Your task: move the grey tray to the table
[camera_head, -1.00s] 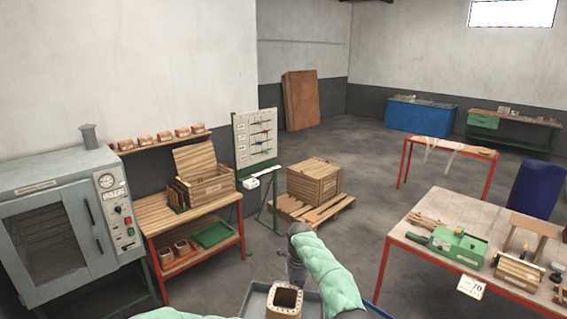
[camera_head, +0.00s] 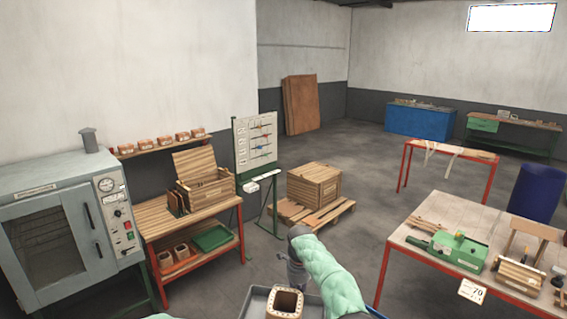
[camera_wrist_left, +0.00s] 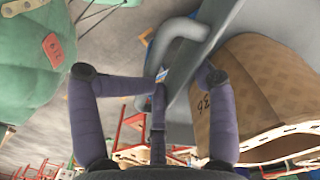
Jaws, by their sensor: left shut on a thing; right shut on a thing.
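The grey tray (camera_head: 257,302) is at the bottom middle of the head view, cut off by the lower edge. A square, hollow wooden-looking coil piece (camera_head: 285,303) stands on it. My right gripper (camera_head: 297,279) is at the tray's far side, shut; its fingertips are hard to make out. In the left wrist view, my left gripper (camera_wrist_left: 150,80) is shut on the tray's tubular handle (camera_wrist_left: 181,40), beside the grey tray wall (camera_wrist_left: 207,65). The brown coil piece (camera_wrist_left: 255,85) shows there too. My left gripper is out of the head view.
A long table (camera_head: 415,232) with a green machine (camera_head: 458,250) and wooden parts stands at right. A red-legged workbench (camera_head: 160,217) and a grey oven (camera_head: 50,235) stand at left. A crate on a pallet (camera_head: 315,183) stands ahead. Grey floor is open between them.

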